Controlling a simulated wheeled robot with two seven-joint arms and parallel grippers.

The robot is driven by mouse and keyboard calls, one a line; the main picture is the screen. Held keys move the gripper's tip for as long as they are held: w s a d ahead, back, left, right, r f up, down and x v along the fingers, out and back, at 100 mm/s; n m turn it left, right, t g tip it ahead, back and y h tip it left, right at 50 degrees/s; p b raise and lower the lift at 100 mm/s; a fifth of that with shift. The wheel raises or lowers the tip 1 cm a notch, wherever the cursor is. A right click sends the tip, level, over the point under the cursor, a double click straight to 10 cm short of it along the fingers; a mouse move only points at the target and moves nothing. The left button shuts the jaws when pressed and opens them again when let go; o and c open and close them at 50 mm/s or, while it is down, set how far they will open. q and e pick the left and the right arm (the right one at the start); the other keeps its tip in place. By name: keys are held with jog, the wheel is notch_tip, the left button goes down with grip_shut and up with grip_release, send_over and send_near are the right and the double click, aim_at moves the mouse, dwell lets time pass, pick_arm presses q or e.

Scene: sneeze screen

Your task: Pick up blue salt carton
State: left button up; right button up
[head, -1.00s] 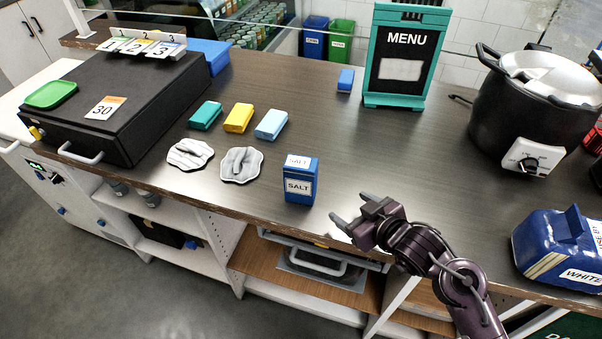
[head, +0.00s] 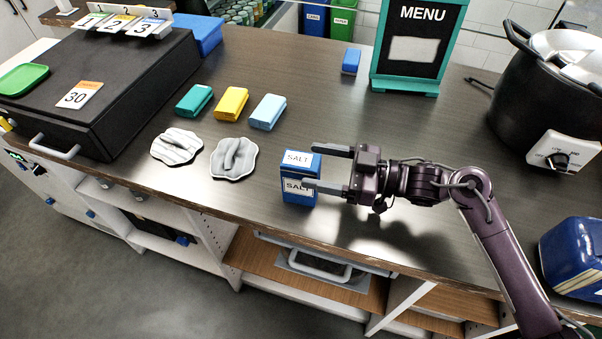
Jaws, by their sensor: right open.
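The blue salt carton (head: 298,196) stands upright near the front edge of the dark wood counter (head: 330,100), with white SALT labels on its top and front. My right gripper (head: 314,168) is open at the carton's right side, its fingers pointing left. The nearer finger overlaps the carton's front in the picture and the farther finger lies beyond its top right corner. I cannot tell whether either finger touches it. My left gripper is not in view.
Left of the carton lie two grey cloths (head: 234,157) and teal, yellow (head: 231,104) and light blue blocks. A black cash drawer (head: 110,95) is at the left. A menu board (head: 414,48), black cooker (head: 545,90) and blue package (head: 580,255) are at the right.

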aim_at(303, 160)
jog(key=x, duration=0.1)
jog(key=p+x, duration=0.1)
jog(key=x, duration=0.1)
jog(key=shift+a+r, duration=0.25)
jog(key=shift+a, duration=0.1)
jog(key=shift+w+a+f, duration=0.1)
jog(key=shift+a+f, duration=0.05)
jog(key=shift+a, duration=0.05)
grip_shut()
